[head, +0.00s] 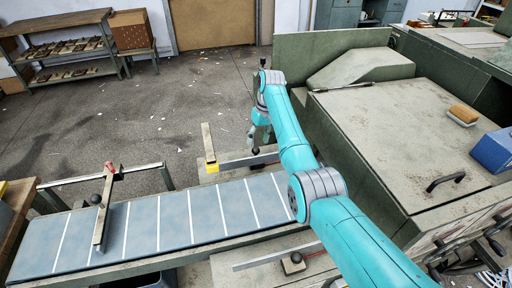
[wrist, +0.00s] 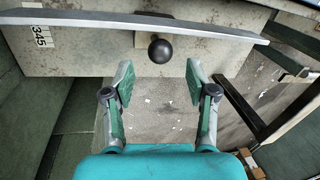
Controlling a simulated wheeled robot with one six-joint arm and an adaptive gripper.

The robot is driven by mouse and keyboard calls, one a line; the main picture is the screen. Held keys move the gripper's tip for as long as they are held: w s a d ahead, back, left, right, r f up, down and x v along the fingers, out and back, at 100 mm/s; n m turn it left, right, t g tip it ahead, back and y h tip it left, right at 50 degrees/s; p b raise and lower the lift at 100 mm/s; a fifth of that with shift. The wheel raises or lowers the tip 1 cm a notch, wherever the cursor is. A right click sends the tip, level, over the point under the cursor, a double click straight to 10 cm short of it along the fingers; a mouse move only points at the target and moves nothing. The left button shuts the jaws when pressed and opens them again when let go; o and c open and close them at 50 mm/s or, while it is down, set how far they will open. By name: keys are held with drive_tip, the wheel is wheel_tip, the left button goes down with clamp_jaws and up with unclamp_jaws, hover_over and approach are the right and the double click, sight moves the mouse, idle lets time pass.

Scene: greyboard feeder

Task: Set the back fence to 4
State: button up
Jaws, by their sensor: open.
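In the wrist view the bar (wrist: 75,17) runs across the top. Its black ball knob (wrist: 160,50) stands just ahead of my gripper, roughly in line with the gap; it also shows in the head view (head: 256,150). A white scale label (wrist: 42,36) with the digits 3, 4 and 5 lies left of the knob; I cannot tell the fence's setting. My gripper (wrist: 159,72) is open and empty, its fingers apart on either side of the gap.
The blue belt (head: 175,222) with white lines carries a cross stop (head: 101,212) at left. A front bar (head: 265,257) with its own knob lies nearer. A yellow-tipped post (head: 211,167) stands left of the back fence. The big machine housing (head: 400,140) rises at right.

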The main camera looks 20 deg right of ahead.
sight(262, 156)
drive_tip(key=shift+s+a+f, duration=0.1)
drive_tip(key=shift+a+f, duration=0.15)
drive_tip(key=shift+f, duration=0.85)
drive_tip(key=shift+a+f, duration=0.2)
drive_tip(key=shift+f, duration=0.85)
clamp_jaws()
